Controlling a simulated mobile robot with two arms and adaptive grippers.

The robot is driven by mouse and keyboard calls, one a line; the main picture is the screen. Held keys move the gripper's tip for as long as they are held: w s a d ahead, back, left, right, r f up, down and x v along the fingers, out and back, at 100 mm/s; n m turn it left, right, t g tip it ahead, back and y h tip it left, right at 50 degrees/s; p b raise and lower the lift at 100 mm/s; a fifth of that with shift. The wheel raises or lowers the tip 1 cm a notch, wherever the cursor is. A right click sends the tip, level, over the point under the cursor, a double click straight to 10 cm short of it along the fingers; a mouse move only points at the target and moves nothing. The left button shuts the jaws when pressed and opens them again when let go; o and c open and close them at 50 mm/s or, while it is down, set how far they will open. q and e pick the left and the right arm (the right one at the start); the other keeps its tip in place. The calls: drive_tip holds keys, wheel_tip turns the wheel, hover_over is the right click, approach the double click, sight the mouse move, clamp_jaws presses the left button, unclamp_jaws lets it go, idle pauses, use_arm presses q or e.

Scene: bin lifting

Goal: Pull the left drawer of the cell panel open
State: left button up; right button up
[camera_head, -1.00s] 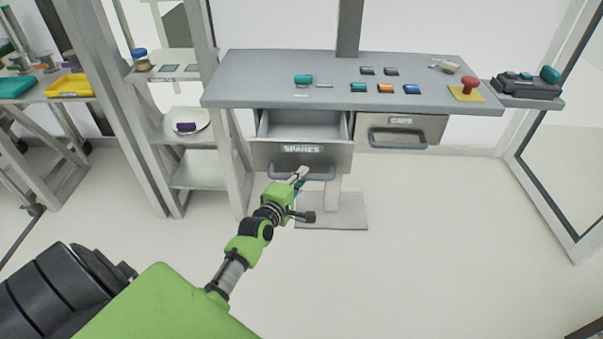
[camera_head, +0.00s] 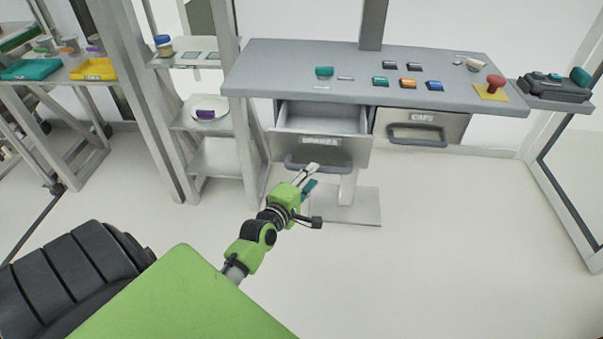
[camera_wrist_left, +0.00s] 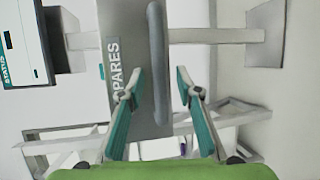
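The left drawer (camera_head: 287,143), labelled SPARES, stands pulled out from under the grey panel top, and its empty-looking inside shows. Its grey bar handle (camera_head: 293,165) runs along the front. My left gripper (camera_head: 313,176) is just below and in front of the handle, its fingers spread. In the left wrist view, the drawer front (camera_wrist_left: 120,75) and the upright-looking handle (camera_wrist_left: 158,60) lie beyond the open left gripper (camera_wrist_left: 158,78). The handle lines up between the fingers, which appear apart from it. My right gripper is not in view.
The CAPS drawer (camera_head: 447,124) on the right is shut. Several buttons and a red knob (camera_head: 495,80) are on the panel top (camera_head: 270,75). A shelf rack (camera_head: 215,158) stands close on the left. The floor in front is clear.

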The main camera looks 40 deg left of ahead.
use_arm(q)
drive_tip(key=v, duration=0.7)
idle(0.3)
drive_tip(key=s+d+f+m+g+h, duration=0.1)
drive_tip(key=s+d+f+m+g, duration=0.3)
drive_tip(key=f, duration=0.7)
drive_tip(key=s+d+f+m+g, duration=0.1)
drive_tip(key=s+d+f+m, duration=0.3)
drive_tip(key=f, duration=0.7)
drive_tip(key=s+d+f+m+g+h, duration=0.1)
drive_tip(key=s+d+f+m+g, duration=0.15)
drive_tip(key=s+f, duration=0.6)
drive_tip(key=s+d+f+m+g, duration=0.1)
drive_tip(key=s+f+m+g, duration=0.2)
drive_tip(key=s+f+m, duration=0.3)
drive_tip(key=s+d+f+m+g, duration=0.2)
drive_tip(key=s+f+m+g, duration=0.2)
drive_tip(key=s+f, duration=0.8)
drive_tip(key=s+m, duration=0.2)
drive_tip(key=s, duration=0.6)
drive_tip(key=shift+f+m, duration=0.25)
drive_tip(key=shift+m, duration=0.1)
